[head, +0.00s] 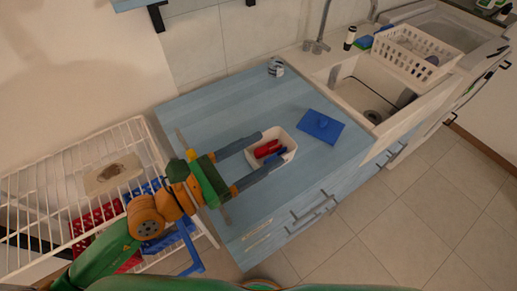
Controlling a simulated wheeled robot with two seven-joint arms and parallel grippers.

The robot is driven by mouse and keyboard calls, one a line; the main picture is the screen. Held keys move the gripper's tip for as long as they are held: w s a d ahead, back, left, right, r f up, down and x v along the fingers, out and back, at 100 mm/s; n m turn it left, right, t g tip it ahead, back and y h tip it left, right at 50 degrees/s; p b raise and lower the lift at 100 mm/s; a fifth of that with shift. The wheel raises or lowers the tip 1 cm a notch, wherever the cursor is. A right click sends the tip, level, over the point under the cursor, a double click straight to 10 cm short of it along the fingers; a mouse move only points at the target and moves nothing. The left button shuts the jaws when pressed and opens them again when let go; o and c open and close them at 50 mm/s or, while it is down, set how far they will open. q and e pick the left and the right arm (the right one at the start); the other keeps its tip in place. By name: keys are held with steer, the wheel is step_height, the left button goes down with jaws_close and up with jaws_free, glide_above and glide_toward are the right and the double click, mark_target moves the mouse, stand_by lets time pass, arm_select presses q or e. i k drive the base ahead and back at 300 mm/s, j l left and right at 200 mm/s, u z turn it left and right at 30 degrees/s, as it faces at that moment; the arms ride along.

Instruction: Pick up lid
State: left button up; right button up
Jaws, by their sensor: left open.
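A blue lid (320,126) with a small raised knob lies flat on the light-blue countertop. It is to the right of an open white container (274,133) that holds red and blue items. My left gripper (270,147) is open, with its two long grey fingers reaching to the container. One fingertip is near the container's back left side and the other near its front side. I cannot tell whether they touch it. The lid is apart from both fingers. My right gripper is out of view.
A small cup-like item (275,68) stands at the counter's back. A sink (368,98) and a white basket (416,54) are to the right. A white wire rack (70,170) stands to the left. The countertop behind the container is clear.

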mark_target(325, 128)
steer(key=k, duration=1)
